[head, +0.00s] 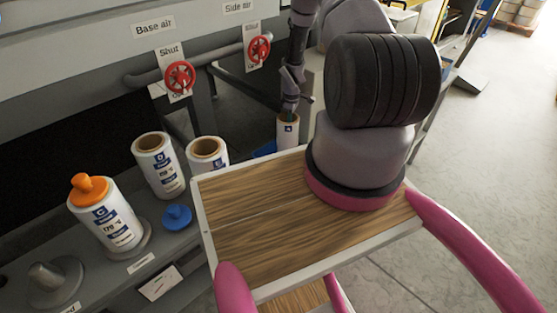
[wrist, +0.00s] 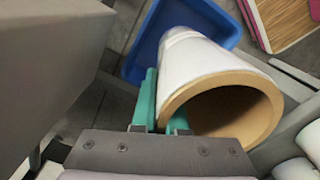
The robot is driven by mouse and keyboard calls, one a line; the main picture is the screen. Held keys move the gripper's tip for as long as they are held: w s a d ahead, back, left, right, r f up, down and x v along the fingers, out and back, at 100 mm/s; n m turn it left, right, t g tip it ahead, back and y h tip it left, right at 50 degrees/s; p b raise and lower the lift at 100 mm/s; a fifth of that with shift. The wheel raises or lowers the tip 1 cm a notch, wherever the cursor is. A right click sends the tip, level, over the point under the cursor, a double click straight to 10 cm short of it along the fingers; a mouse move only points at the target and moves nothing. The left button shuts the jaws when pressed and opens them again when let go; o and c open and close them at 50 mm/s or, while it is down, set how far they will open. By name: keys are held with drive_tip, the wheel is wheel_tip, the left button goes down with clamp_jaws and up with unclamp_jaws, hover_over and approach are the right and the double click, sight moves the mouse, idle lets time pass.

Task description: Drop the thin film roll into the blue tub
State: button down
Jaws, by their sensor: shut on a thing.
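My gripper (head: 289,104) is shut on a white film roll with a brown core (head: 287,132), beyond the far edge of my wooden deck. In the wrist view the teal fingers (wrist: 155,100) are at the left side of the held roll (wrist: 200,75), whose open core end faces the camera. The exact contact of the fingers is partly hidden. The blue tub (wrist: 150,50) lies behind and below the roll in the wrist view. Only a sliver of the tub (head: 264,149) shows in the head view. I cannot tell the gap between roll and tub.
Two uncapped rolls (head: 158,168) (head: 207,152) and a roll with an orange cap (head: 104,215) stand on the grey ledge. A blue knob (head: 177,216) and an empty spindle (head: 48,283) are nearby. Red valve wheels (head: 180,77) (head: 258,48) stick out from the machine close to my arm.

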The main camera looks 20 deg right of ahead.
drive_tip(key=shift+w+f, duration=0.1)
drive_tip(key=shift+f, duration=2.9)
drive_tip(key=c, duration=0.9)
unclamp_jaws()
drive_tip(key=shift+o, duration=0.2)
wheel_tip(320, 180, up, 11)
drive_tip(key=shift+f, duration=0.1)
